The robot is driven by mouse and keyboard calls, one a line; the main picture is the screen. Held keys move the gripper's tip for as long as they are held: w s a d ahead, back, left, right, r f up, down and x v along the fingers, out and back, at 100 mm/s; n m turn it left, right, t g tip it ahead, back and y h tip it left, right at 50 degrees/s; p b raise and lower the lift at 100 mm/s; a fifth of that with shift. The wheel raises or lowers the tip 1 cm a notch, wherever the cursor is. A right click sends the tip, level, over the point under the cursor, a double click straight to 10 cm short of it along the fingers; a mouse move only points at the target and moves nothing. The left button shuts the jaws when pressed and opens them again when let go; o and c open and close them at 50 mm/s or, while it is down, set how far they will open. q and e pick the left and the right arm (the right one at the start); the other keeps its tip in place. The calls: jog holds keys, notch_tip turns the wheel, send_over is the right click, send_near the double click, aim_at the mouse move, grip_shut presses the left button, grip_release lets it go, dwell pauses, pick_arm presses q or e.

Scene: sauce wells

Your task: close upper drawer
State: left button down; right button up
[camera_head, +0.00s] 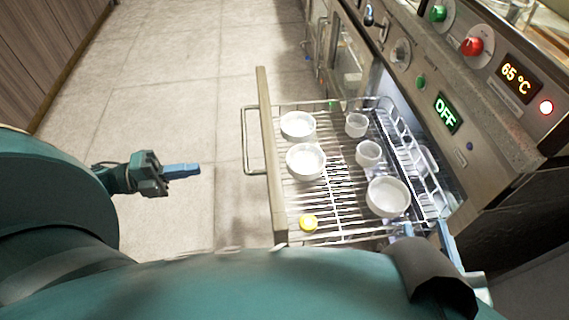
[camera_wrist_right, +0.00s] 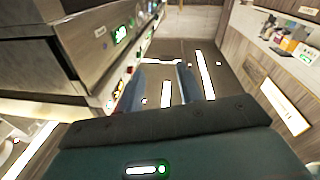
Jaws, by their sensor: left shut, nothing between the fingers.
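The upper drawer (camera_head: 269,140) is pulled out from the counter in the head view, its wooden front facing left with a metal bar handle (camera_head: 247,140). My left gripper (camera_head: 198,169) is shut and empty, left of the drawer front and apart from the handle. My right gripper (camera_head: 426,236) is at the drawer's near right corner, partly hidden by my arm. Its blue fingers stand apart with nothing seen between them in the right wrist view (camera_wrist_right: 160,85).
The counter panel (camera_head: 455,90) with knobs, an OFF display and a 65 °C display runs along the right. The tiled floor (camera_head: 170,80) left of the drawer is clear. A wooden cabinet (camera_head: 45,45) stands at the far left.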

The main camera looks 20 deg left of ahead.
pick_arm(q)
jog(key=w+d+m+b, duration=0.1)
jog(key=w+d+b, duration=0.2)
jog(key=w+d, duration=0.4)
jog(key=d, duration=0.4)
jog(key=shift+w+d+g, duration=0.35)
jog(key=shift+d+g, duration=0.05)
pick_arm(e)
jog(key=shift+w+a+t+y, duration=0.25)
jog(key=shift+t+y, duration=0.15)
jog(key=shift+y, duration=0.2)
pick_arm(q)
jog(key=shift+f, duration=0.1)
